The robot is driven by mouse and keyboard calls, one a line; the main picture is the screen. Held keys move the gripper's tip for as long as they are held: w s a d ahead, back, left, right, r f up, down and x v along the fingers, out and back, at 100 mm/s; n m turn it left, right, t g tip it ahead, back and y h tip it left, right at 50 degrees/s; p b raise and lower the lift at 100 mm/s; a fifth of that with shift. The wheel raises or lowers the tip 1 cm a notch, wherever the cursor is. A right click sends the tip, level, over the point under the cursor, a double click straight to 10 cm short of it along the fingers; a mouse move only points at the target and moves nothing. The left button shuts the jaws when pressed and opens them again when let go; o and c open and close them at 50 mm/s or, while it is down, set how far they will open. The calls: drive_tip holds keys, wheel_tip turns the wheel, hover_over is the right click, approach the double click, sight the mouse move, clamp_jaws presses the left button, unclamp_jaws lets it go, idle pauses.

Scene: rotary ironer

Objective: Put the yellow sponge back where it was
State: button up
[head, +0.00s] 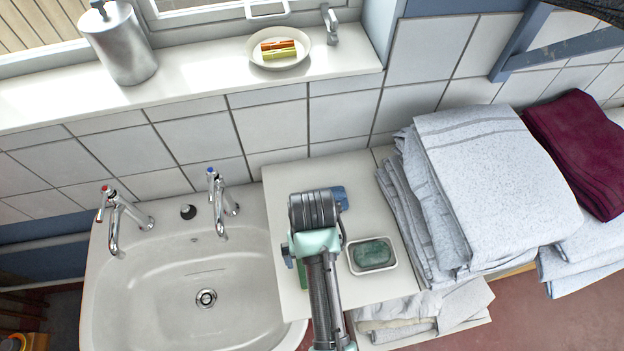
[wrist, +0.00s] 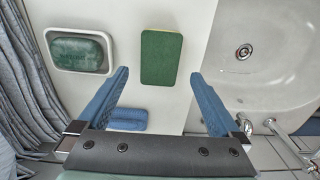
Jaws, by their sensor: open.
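A sponge (wrist: 161,57) with a green upper face and a thin yellow edge lies flat on the white counter in the wrist view. In the head view only a small green part of it (head: 302,275) shows beside my arm, which hides the rest. My gripper (wrist: 160,76) is open and empty above the counter, its blue fingers spread to either side of the sponge's near end. I cannot tell how far above it they are. The dish on the windowsill (head: 253,57) holds an orange and a yellow-green item, both small in view.
A white tray with green soap (head: 372,255) and a blue block (wrist: 127,119) lie on the counter. The sink (head: 160,285) with two taps adjoins it on the left. Stacked grey towels (head: 480,170) stand on the right. A metal canister (head: 118,45) stands on the sill.

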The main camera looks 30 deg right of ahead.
wheel_tip(320, 180, up, 5)
idle(0.3)
drive_tip(key=w+a+r+n+t+h, duration=0.1)
drive_tip(key=w+r+t, duration=0.5)
drive_tip(key=w+r, duration=0.6)
drive_tip(key=w+a+r+n+t+h, duration=0.1)
drive_tip(key=w+r+t, duration=0.6)
drive_tip(key=r, duration=0.9)
drive_tip(key=a+r+t, duration=0.2)
drive_tip(key=r+t, duration=0.1)
drive_tip(key=r, duration=0.5)
drive_tip(key=a+r+t, duration=0.2)
drive_tip(key=r+t, duration=0.1)
drive_tip(key=r, duration=0.6)
drive_tip(key=s+a+r+t+y, duration=0.1)
drive_tip(key=s+r+t, duration=0.3)
drive_tip(key=r, duration=0.6)
drive_tip(key=s+a+r+n+t+y, duration=0.1)
drive_tip(key=s+a+r+t, duration=0.3)
drive_tip(key=s+r, duration=0.5)
drive_tip(key=shift+s+r, duration=0.15)
drive_tip(key=shift+r, duration=0.2)
